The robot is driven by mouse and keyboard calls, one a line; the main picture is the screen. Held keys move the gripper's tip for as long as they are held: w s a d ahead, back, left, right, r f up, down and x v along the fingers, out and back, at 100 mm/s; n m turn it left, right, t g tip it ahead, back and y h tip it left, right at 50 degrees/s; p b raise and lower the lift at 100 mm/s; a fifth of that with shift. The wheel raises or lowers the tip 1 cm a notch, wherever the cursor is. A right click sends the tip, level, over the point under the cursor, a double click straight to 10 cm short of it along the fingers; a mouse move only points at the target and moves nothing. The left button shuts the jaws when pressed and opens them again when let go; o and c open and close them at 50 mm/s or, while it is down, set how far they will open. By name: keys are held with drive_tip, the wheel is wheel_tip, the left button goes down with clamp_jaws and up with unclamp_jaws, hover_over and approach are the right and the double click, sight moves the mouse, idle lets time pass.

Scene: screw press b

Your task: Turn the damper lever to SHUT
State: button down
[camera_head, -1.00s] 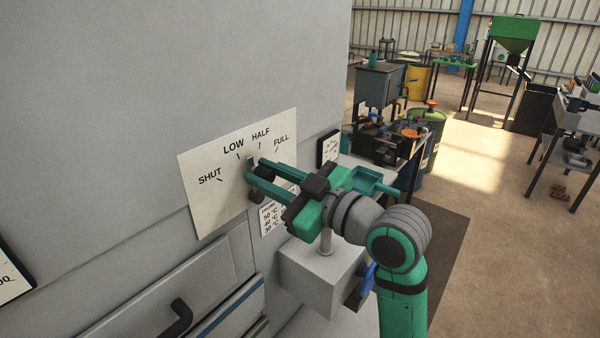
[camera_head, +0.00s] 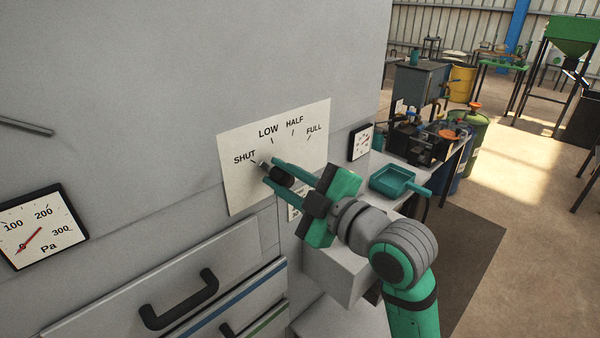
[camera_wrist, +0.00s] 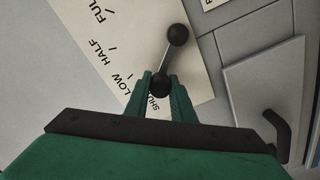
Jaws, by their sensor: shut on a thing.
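The damper lever (camera_wrist: 168,60) is a thin metal rod with a dark ball at each end, in front of a pale dial plate (camera_head: 235,195) marked SHUT, LOW, HALF and FULL. In the head view, the lever's end is close to the SHUT tick, left of LOW; I cannot tell whether it lines up exactly. My gripper (camera_head: 270,171) has its green fingers on both sides of the lever's near ball. In the wrist view, my gripper (camera_wrist: 161,82) is shut on that ball, beside the partly hidden SHUT label. The fingers cover part of the lever in the head view.
A pressure gauge (camera_head: 40,228) is at the left, and a drawer handle (camera_head: 180,302) sticks out below the plate. A small gauge (camera_head: 361,142) is right of the plate. A teal tray (camera_head: 392,180) lies behind my arm. Open floor is at the right.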

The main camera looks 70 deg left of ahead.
drive_tip(key=shift+s+f+n, duration=0.2)
drive_tip(key=shift+s+n, duration=0.05)
drive_tip(key=shift+n, duration=0.15)
drive_tip(key=c, duration=1.5)
unclamp_jaws()
drive_tip(key=shift+d, duration=0.1)
drive_tip(key=shift+w, duration=0.1)
drive_tip(key=v, duration=1)
drive_tip(key=shift+d, duration=0.35)
drive_tip(key=shift+a, duration=0.1)
drive_tip(key=x, duration=1)
drive_tip(key=shift+a, duration=0.25)
drive_tip(key=shift+r, duration=0.1)
